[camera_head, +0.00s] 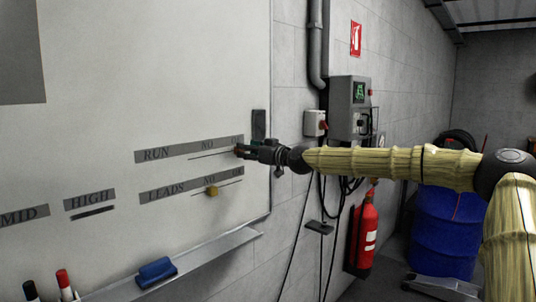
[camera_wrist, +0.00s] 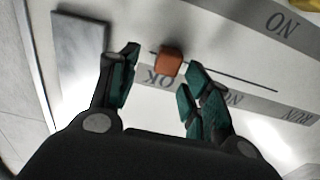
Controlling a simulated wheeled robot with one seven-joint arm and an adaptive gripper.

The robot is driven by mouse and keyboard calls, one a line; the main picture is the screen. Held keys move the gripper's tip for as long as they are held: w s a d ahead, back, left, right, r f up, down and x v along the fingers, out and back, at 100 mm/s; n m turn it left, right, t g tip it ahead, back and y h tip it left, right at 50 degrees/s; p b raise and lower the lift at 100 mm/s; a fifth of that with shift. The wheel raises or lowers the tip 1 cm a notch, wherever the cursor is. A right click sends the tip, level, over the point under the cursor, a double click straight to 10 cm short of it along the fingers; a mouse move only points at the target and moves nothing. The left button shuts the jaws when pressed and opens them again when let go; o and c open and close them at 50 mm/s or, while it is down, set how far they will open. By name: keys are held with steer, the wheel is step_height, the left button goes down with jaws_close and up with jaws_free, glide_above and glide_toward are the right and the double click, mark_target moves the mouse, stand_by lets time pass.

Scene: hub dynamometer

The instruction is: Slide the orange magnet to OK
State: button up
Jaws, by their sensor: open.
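The orange magnet (camera_wrist: 168,61) is a small block on the thin slide line of the RUN row, near the line's OK end, beside the OK lettering. In the wrist view it sits between my gripper's (camera_wrist: 161,62) two spread green-padded fingertips. A gap shows on its left side; the right finger is close, and I cannot tell whether it touches. In the head view my gripper (camera_head: 243,150) reaches the right end of the RUN strip (camera_head: 188,149), and only a bit of the magnet (camera_head: 237,153) shows; the gripper hides most of the OK label there.
A dark grey plate (camera_head: 258,124) is on the board just above my gripper. The board's ledge (camera_head: 190,262) holds a blue eraser (camera_head: 157,271) and markers. A grey control box (camera_head: 349,107) is on the wall to the right.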

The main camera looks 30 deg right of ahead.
steer(key=v, duration=0.9)
steer(key=shift+d, duration=0.2)
steer(key=shift+s, duration=0.2)
stand_by(0.6)
